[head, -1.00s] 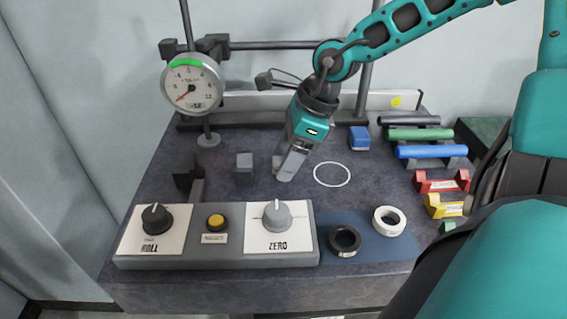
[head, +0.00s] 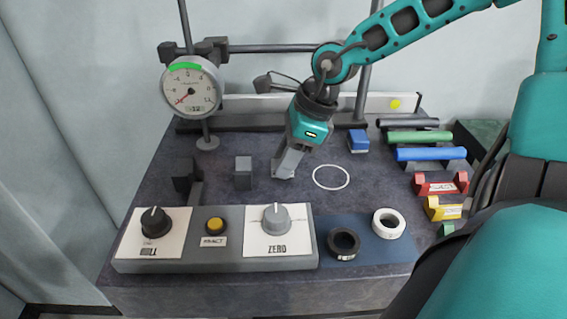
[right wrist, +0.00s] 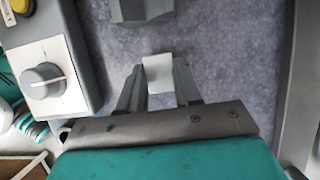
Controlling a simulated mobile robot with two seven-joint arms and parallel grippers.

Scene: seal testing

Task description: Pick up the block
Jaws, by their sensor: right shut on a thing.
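My right gripper (head: 284,170) points down over the middle of the dark bench top in the head view. In the right wrist view its two fingers (right wrist: 158,85) are shut on a small pale grey block (right wrist: 158,72). In the head view the fingers mostly hide this block. I cannot tell whether it touches the bench. A darker grey block (head: 243,172) stands apart, left of the gripper; a grey block also shows at the top of the right wrist view (right wrist: 140,8). My left gripper is not in view.
A control box (head: 215,264) with two knobs and a yellow button lies in front. A dial gauge (head: 191,88) stands at back left. A blue block (head: 358,141), a white ring (head: 389,223), a dark ring (head: 344,243) and coloured rods (head: 430,153) are to the right.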

